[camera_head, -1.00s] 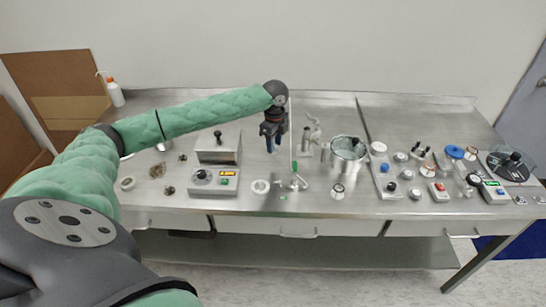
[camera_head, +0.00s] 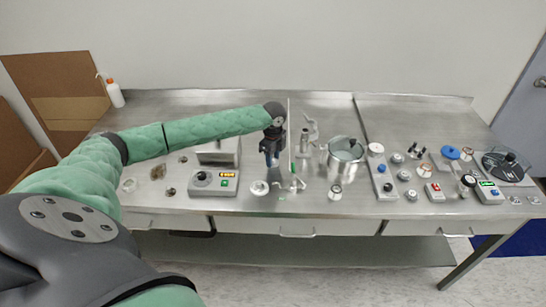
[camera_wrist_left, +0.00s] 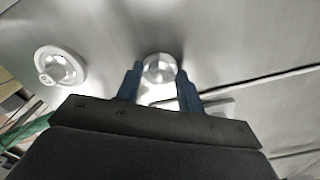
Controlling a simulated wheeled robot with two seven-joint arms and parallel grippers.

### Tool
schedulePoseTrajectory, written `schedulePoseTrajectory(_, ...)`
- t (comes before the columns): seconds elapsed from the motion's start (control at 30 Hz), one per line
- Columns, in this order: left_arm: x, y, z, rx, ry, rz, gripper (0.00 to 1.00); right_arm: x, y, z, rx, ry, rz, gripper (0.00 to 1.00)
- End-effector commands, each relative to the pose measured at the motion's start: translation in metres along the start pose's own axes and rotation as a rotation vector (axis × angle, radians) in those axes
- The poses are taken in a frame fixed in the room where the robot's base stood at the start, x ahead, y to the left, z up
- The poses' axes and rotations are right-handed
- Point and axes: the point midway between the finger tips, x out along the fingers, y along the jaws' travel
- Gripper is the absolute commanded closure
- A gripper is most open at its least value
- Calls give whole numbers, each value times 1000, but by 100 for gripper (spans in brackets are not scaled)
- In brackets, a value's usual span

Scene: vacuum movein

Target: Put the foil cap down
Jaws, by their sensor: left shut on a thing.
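My left gripper (camera_head: 272,160) reaches in from the left and points down over the middle of the steel bench. In the left wrist view its two blue fingers (camera_wrist_left: 160,82) are shut on the foil cap (camera_wrist_left: 159,67), a small silvery round piece between the fingertips. The cap is too small and hidden by the fingers to make out in the head view. I cannot tell whether the cap touches the bench. A white ring (camera_head: 259,187) lies on the bench just in front of the gripper; it also shows in the left wrist view (camera_wrist_left: 78,66). My right gripper is not in view.
A green-handled valve (camera_head: 293,184) is close by. Several buttons and knobs fill the right side.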

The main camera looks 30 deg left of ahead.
Motion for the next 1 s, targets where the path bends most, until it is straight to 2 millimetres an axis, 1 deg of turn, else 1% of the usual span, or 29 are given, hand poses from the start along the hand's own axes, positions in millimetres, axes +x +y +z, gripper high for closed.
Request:
schedulePoseTrajectory(0.03,1,0,0,0,0,1,88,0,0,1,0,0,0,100)
schedulePoseTrajectory(0.07,1,0,0,0,0,0,58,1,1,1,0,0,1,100)
schedulePoseTrajectory(0.13,1,0,0,0,0,0,45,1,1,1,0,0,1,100)
schedulePoseTrajectory(0.17,1,0,0,0,0,0,43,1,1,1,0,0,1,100)
schedulePoseTrajectory(0.43,1,0,0,0,0,0,43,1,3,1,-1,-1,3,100)
schedulePoseTrajectory(0.57,-4,0,0,1,0,-1,43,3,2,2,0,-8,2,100)
schedulePoseTrajectory(0.6,-7,0,0,1,0,-2,43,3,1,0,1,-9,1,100)
schedulePoseTrajectory(0.7,-18,0,0,0,0,-2,43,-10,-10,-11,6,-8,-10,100)
schedulePoseTrajectory(0.77,-27,-1,0,1,0,-3,43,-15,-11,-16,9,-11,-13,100)
schedulePoseTrajectory(1.0,-67,-1,0,0,0,-3,43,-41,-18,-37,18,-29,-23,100)
